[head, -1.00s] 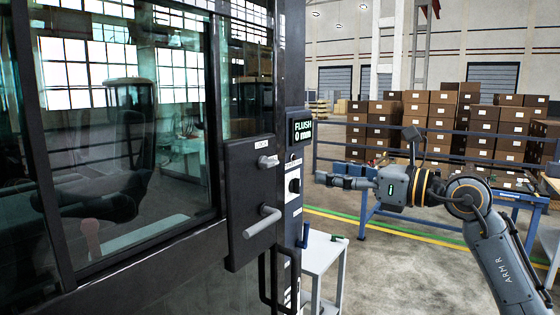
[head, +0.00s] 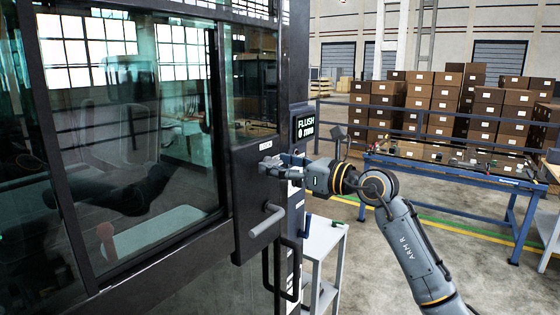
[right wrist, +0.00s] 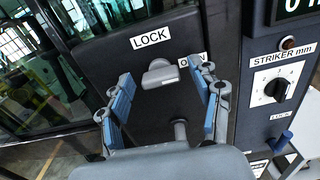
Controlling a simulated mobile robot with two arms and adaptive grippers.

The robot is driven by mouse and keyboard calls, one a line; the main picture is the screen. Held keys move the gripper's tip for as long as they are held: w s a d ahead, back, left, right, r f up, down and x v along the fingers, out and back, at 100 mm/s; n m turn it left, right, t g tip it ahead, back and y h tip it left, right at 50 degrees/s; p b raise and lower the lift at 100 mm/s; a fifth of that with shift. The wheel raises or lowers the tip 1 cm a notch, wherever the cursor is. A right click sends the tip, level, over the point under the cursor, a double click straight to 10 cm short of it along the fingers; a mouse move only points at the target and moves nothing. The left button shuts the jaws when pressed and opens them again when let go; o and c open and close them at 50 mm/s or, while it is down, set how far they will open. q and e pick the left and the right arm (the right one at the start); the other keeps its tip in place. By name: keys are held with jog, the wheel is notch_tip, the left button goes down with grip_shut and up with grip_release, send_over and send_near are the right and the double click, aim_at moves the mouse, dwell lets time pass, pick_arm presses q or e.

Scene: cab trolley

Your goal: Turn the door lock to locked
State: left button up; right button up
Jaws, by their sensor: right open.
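The door lock is a grey thumb-turn (right wrist: 160,76) on the dark lock plate (right wrist: 100,70) of the cab door. In the right wrist view its wing lies roughly sideways, below a LOCK label (right wrist: 150,36); a second label to its right, partly hidden by a finger, seems to read OPEN. My right gripper (right wrist: 160,82) is open, its blue-padded fingers on either side of the thumb-turn with gaps showing. In the head view my right gripper (head: 272,166) is at the plate and covers the thumb-turn. My left gripper is not in view.
A grey lever handle (head: 265,221) sticks out below the lock. Right of the door are a display (head: 305,127) reading FLUSH 0 mm and a STRIKER mm dial (right wrist: 276,88). A small trolley (head: 325,238) stands below; a blue bench (head: 450,172) and stacked boxes stand behind.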

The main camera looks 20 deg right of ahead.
jog(key=c, duration=1.1)
jog(key=shift+s+a+f+n+b, duration=0.1)
jog(key=shift+n+b, duration=3)
jog(key=shift+n, duration=1.35)
jog(key=shift+f+n+b, duration=0.1)
jog(key=shift+n+b, duration=3)
jog(key=shift+n, duration=1.35)
jog(key=shift+c, duration=0.2)
jog(key=o, duration=1.1)
jog(key=shift+o, duration=0.2)
